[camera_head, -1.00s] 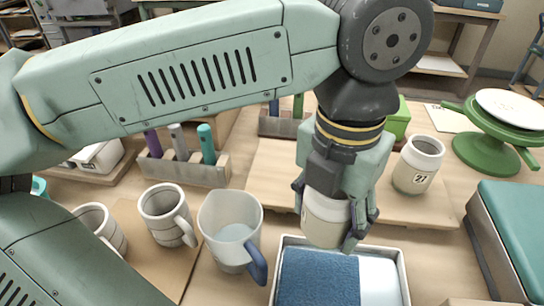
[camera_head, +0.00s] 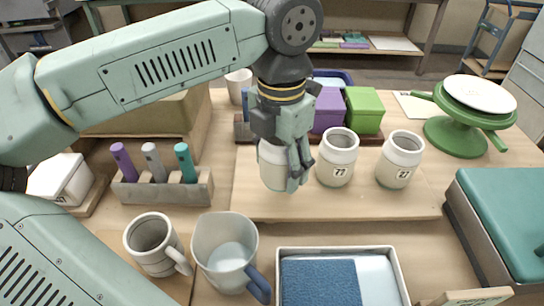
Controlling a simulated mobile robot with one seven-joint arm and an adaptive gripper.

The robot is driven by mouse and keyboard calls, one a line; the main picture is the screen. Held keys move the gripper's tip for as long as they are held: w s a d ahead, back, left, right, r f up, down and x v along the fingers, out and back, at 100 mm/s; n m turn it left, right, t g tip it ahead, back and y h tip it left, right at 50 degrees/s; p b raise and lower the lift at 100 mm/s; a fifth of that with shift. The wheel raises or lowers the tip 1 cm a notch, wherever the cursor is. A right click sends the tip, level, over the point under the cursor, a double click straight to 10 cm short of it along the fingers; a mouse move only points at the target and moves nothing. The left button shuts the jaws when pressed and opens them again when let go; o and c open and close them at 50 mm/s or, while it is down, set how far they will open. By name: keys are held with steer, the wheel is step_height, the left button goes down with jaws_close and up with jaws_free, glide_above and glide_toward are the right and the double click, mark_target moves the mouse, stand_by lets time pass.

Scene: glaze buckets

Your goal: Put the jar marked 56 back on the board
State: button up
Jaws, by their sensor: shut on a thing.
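My gripper (camera_head: 283,168) is shut on a pale cream jar (camera_head: 271,168). It holds the jar upright over the left part of the wooden board (camera_head: 340,206). The jar's marking is not visible, and I cannot tell whether its base touches the board. Two similar jars stand on the board to the right of the held one. The nearer neighbour (camera_head: 337,158) has a label that looks like 77, and the far right jar (camera_head: 399,160) has one that looks like 27.
A clear pitcher (camera_head: 222,250) and a grey mug (camera_head: 152,245) stand in front at left. A white tray (camera_head: 398,277) with a blue cloth lies in front of the board. Purple (camera_head: 328,110) and green (camera_head: 365,110) blocks stand behind. A green turntable (camera_head: 456,135) is at right.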

steer(key=w, duration=0.1)
steer(key=w+a, duration=0.1)
steer(key=w, duration=0.1)
steer(key=shift+w+a+f+p, duration=0.1)
steer(key=shift+w+f+p, duration=0.05)
steer(key=shift+w+p, duration=0.15)
steer(key=shift+f+p, duration=0.3)
steer(key=shift+f, duration=1.65)
steer(key=o, duration=1.7)
steer(key=shift+o, duration=0.2)
step_height(320, 180, up, 12)
steer(key=shift+r+b, duration=0.2)
steer(key=shift+b, duration=0.5)
